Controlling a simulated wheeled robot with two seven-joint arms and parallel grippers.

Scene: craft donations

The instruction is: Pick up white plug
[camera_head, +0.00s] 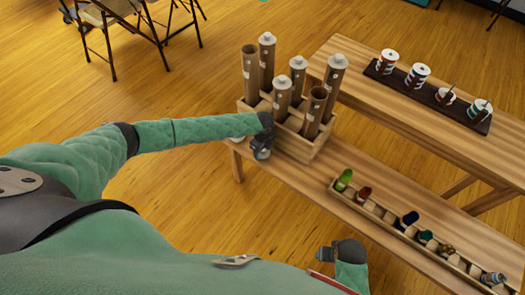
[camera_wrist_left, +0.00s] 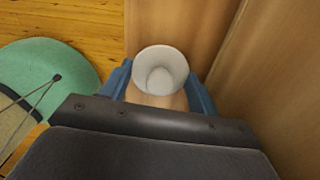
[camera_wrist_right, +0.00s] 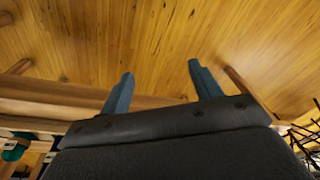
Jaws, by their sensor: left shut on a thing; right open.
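The white plug (camera_wrist_left: 160,72) is a round, hollow cup shape between the two blue fingers of my left gripper (camera_wrist_left: 160,90) in the left wrist view. The fingers are shut on its sides. In the head view my left gripper (camera_head: 261,152) is at the left side of the wooden crate of tubes, low by the bench, and it mostly hides the plug. My right gripper (camera_wrist_right: 160,88) is open and empty in the right wrist view. In the head view it (camera_head: 325,254) is at the bottom, in front of the bench.
The wooden crate (camera_head: 300,147) holds several brown tubes, some white-capped, others open-topped. A long divided tray (camera_head: 385,222) with small coloured items lies on the lower bench. Spools stand on a dark board (camera_head: 430,92) on the upper bench. A folding chair (camera_head: 110,15) stands far left.

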